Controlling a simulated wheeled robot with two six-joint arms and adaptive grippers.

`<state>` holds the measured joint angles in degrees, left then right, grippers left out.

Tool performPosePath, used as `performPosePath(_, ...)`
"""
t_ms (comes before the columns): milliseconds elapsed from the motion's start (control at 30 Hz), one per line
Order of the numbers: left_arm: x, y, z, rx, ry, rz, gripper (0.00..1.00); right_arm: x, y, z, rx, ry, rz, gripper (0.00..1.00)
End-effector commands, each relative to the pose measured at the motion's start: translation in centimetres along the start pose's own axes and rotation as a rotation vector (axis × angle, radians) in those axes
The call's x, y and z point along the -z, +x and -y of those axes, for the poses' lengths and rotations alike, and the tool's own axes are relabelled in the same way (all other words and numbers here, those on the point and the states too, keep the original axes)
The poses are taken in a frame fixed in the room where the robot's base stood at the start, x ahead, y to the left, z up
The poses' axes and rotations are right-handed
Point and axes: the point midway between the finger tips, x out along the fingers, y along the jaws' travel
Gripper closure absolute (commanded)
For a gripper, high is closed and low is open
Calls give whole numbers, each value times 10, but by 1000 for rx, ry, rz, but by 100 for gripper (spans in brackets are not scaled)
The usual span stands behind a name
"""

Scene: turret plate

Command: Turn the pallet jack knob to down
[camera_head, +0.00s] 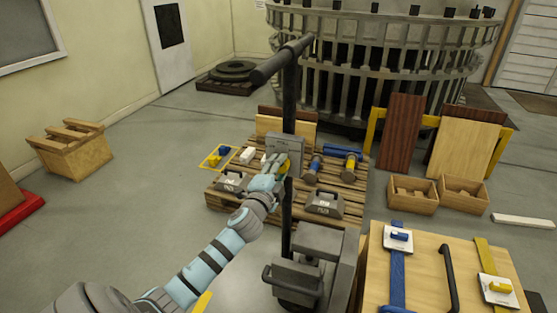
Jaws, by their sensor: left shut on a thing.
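The pallet jack stands in the middle, with a dark upright shaft, a T-handle (285,58) on top and a grey base (318,255) below. A grey panel (285,147) is fixed partway up the shaft. My left gripper (281,165) reaches in from the left, at the lower edge of this panel. It is shut on a small yellow part, which I take to be the knob; the fingers hide most of it, so its setting cannot be read. My right gripper is not in view.
Behind the jack a wooden pallet (350,195) carries grey weights, small tools and a blue cylinder. A wooden table (430,262) with blue and yellow strips stands at the front right. Boards and two open boxes (411,194) stand further right. Left floor is mostly free.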

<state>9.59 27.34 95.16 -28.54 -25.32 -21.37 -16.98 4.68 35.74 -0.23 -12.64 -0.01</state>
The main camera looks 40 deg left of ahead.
Motion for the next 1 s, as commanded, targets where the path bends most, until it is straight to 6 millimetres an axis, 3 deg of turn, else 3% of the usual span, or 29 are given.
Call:
performPosePath(100, 0, 0, 2, -4, 95, 3, 90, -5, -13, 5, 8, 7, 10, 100)
performPosePath(400, 0, 0, 0, -6, 282, 5, 90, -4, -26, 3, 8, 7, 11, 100)
performPosePath(1000, -1, 0, -2, -5, 362, 5, 90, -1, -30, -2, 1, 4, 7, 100)
